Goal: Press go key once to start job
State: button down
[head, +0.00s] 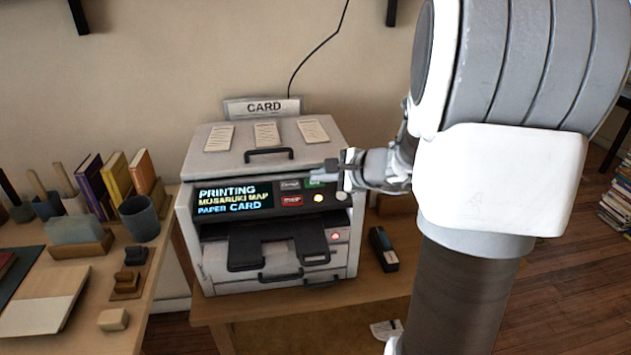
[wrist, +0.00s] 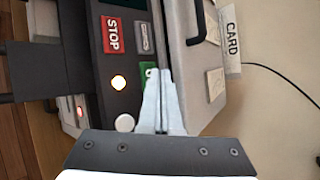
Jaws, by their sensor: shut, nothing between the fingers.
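The printer (head: 215,165) stands on a wooden table, with a dark control panel on its front. Its screen (head: 232,198) reads "PRINTING", with further lines about a map and paper card. In the wrist view, part of the green key (wrist: 147,70) shows beside my fingertips. My gripper (head: 328,168) is shut and empty, its tips (wrist: 160,74) at or just over the green key. I cannot tell whether they touch it.
Near the green key are a red STOP key (wrist: 112,35), a grey key (wrist: 144,37), a lit round button (wrist: 118,82) and a white round button (wrist: 125,123). A stapler-like object (head: 384,248) lies right of the printer. A desk with books and a cup (head: 139,217) is left.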

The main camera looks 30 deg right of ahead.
jog(key=shift+s+r, duration=0.15)
jog(key=shift+r, duration=0.25)
jog(key=shift+r, duration=0.1)
jog(key=r+p, duration=0.1)
jog(key=s+r+p, duration=0.1)
jog(key=r, duration=0.1)
jog(key=r+p, duration=0.1)
jog(key=r, duration=0.1)
jog(key=shift+s+a+r, duration=0.25)
jog(key=shift+s+a, duration=0.1)
jog(key=shift+s, duration=0.05)
jog(key=shift+p, duration=0.3)
